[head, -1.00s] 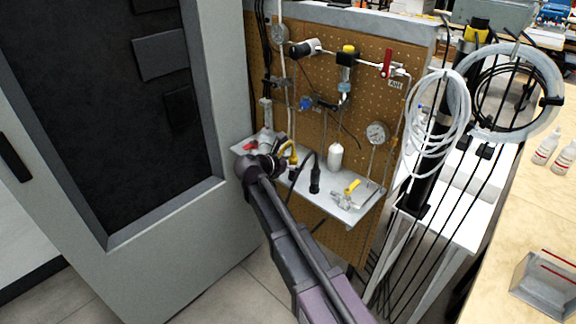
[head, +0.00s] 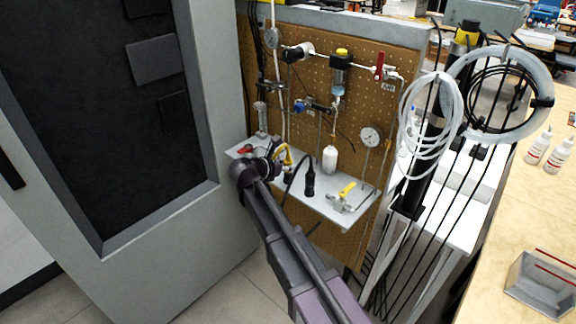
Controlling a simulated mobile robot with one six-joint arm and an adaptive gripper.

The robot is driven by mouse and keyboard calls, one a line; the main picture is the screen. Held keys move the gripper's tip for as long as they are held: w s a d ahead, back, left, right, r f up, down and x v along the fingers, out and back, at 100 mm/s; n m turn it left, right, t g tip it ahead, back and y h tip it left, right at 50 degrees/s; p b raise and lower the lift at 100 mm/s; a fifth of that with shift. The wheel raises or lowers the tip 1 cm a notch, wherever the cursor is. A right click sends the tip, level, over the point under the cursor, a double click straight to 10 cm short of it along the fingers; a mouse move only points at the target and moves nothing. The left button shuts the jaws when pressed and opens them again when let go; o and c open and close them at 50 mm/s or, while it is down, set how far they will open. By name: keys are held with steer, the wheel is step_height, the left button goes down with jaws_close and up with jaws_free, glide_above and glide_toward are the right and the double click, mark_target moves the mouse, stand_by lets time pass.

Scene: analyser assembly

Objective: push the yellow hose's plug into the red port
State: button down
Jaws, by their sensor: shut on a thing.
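The yellow hose (head: 284,152) shows as a short loop just right of my gripper, above the left part of the white shelf. My gripper (head: 272,157) is over the shelf's left end, dark and seen from behind. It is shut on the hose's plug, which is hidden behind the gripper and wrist. A small red part (head: 246,150), which looks like the red port, shows just above and left of my wrist. I cannot tell the gap between plug and port.
The white shelf (head: 325,207) carries a black handheld part (head: 310,182), a white bottle (head: 329,159) and a yellow-handled valve (head: 345,192). The pegboard (head: 405,75) with pipes and a gauge (head: 370,137) stands behind. A grey cabinet (head: 225,215) is close at left.

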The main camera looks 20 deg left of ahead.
mark_target(288, 154)
steer(key=shift+r+p, duration=1.95)
steer(key=shift+r, duration=0.15)
steer(key=shift+w+a+r, duration=0.1)
steer(key=shift+w+a+r+p, duration=0.5)
steer(key=shift+w+a, duration=0.2)
steer(key=shift+a, duration=0.9)
steer(key=shift+w+a+r+p, duration=0.5)
steer(key=shift+w+a, duration=0.25)
steer(key=shift+a, duration=0.85)
steer(key=shift+w+a+r+p, duration=0.4)
steer(key=shift+w+a+p, duration=0.25)
steer(key=shift+a, duration=0.95)
steer(key=shift+w+a+f+b, duration=0.55)
steer(key=shift+w+a, duration=0.15)
steer(key=shift+a, duration=0.85)
steer(key=shift+w+a+f+b, duration=0.55)
steer(key=shift+w+a, duration=0.2)
steer(key=shift+a, duration=0.85)
steer(key=shift+w+a+f+b, duration=0.45)
steer(key=shift+w+a+b, duration=0.2)
steer(key=shift+a, duration=0.9)
